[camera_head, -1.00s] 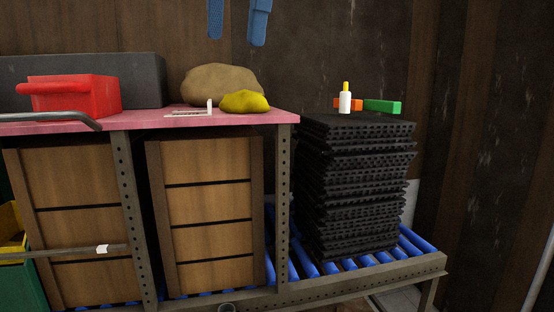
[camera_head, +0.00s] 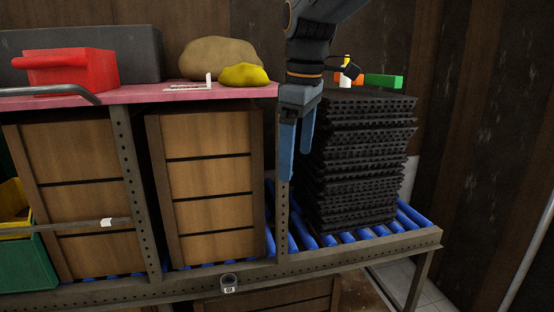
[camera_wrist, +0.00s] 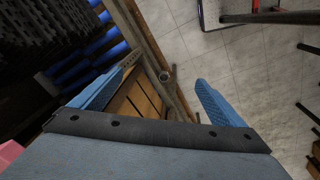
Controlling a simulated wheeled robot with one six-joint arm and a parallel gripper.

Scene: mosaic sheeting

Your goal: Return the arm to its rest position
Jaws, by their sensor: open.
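My gripper (camera_head: 296,150) hangs down in the head view, in front of the gap between the pink-topped bench and the stack of black mats. Its blue fingers are apart and nothing shows between them. In the wrist view my gripper (camera_wrist: 160,95) also has its fingers spread, with the roller rack's edge and pale floor tiles beyond them. Part of my arm (camera_head: 312,30) shows above the gripper and hides a little of the bench's right end and the mats' left edge.
The stack of black mats (camera_head: 362,160) stands on blue rollers (camera_head: 370,235). A white bottle (camera_head: 345,80) and a green block (camera_head: 383,81) are on top. The pink bench (camera_head: 150,97) holds a red bin (camera_head: 85,72) and a yellow lump (camera_head: 243,75). Tiled floor (camera_wrist: 240,75) is open.

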